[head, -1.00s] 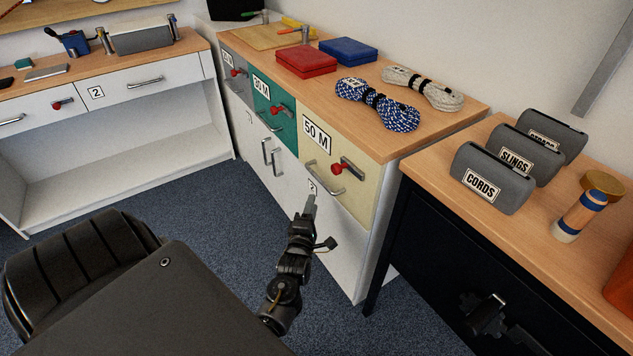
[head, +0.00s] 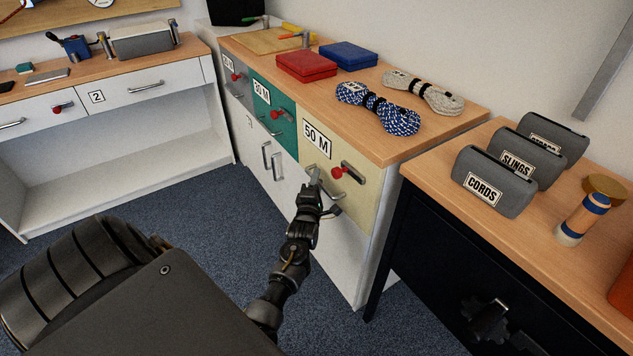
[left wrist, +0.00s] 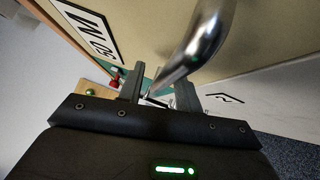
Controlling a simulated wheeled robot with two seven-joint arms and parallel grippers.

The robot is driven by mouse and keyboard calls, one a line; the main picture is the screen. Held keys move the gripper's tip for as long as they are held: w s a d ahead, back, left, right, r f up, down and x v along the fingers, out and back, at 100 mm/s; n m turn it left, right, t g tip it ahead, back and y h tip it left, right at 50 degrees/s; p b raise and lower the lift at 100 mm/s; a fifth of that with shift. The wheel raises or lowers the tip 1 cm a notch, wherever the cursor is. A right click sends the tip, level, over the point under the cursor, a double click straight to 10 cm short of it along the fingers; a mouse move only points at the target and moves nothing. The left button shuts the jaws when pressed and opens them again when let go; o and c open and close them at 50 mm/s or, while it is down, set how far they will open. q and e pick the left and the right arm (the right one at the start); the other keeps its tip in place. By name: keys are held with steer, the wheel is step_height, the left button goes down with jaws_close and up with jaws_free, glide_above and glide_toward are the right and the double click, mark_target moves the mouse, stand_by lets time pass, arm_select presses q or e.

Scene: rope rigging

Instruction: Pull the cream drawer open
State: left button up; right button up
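The cream drawer (head: 353,205) is the right one of a row in the wooden-topped cabinet, has a "50 M" label and looks shut. Its grey bar handle (left wrist: 205,40) shows large in the left wrist view. A red-knobbed latch (head: 340,172) sits beside the handle on the drawer front. My left gripper (head: 315,177) is at the handle. In the left wrist view its fingers (left wrist: 160,90) are apart, with the bar running toward the gap between them. I cannot tell whether they touch it.
Teal (head: 275,120) and grey (head: 236,84) drawers are to the left. Rope coils (head: 378,108) and red (head: 306,65) and blue boxes lie on top. A dark cabinet (head: 430,235) with grey pouches stands close on the right. Carpet (head: 225,225) is clear in front.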

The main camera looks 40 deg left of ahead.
arm_select(q)
steer(key=shift+w, duration=0.1)
jaws_close()
stand_by(0.4)
